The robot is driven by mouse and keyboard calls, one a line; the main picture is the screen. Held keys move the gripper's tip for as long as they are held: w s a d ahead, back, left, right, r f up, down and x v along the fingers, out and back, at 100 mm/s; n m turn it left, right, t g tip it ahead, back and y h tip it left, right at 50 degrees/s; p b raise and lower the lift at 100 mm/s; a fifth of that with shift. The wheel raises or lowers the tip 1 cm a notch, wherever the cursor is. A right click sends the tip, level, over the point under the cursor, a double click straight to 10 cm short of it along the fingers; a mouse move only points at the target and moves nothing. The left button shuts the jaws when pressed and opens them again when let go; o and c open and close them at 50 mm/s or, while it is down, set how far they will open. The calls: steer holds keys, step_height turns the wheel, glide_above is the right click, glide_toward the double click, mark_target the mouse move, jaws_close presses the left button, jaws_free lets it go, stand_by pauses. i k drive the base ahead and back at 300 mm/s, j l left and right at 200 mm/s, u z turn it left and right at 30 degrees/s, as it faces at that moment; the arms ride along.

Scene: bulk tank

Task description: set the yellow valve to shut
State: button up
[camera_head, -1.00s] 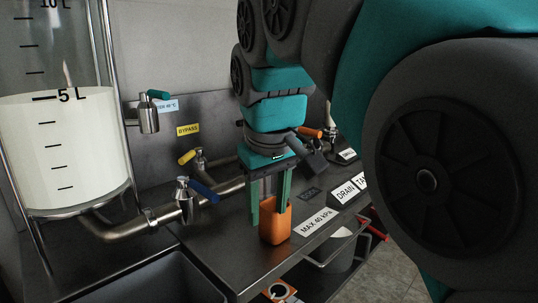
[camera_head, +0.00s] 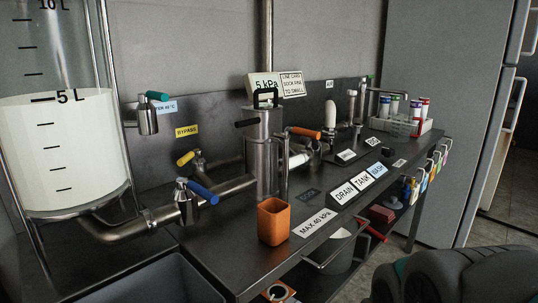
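The yellow valve handle (camera_head: 186,158) is at the left middle, below the yellow BYPASS label (camera_head: 187,131). Its lever points to the left and slightly down from a small metal valve body on a side pipe (camera_head: 201,164). The valve is behind the pipe with the blue-handled valve (camera_head: 203,192). My gripper is out of view; only a dark and teal part of my arm shows at the lower right, well away from the valve.
An orange cup (camera_head: 274,222) stands on the dark counter near its front edge. A metal cylinder (camera_head: 264,150) stands right of the yellow valve, with an orange-handled valve (camera_head: 304,132) beyond it. The tank (camera_head: 62,150) holds white liquid. A rack of tubes (camera_head: 401,125) stands far right.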

mark_target(186, 158)
steer(key=u, duration=1.15)
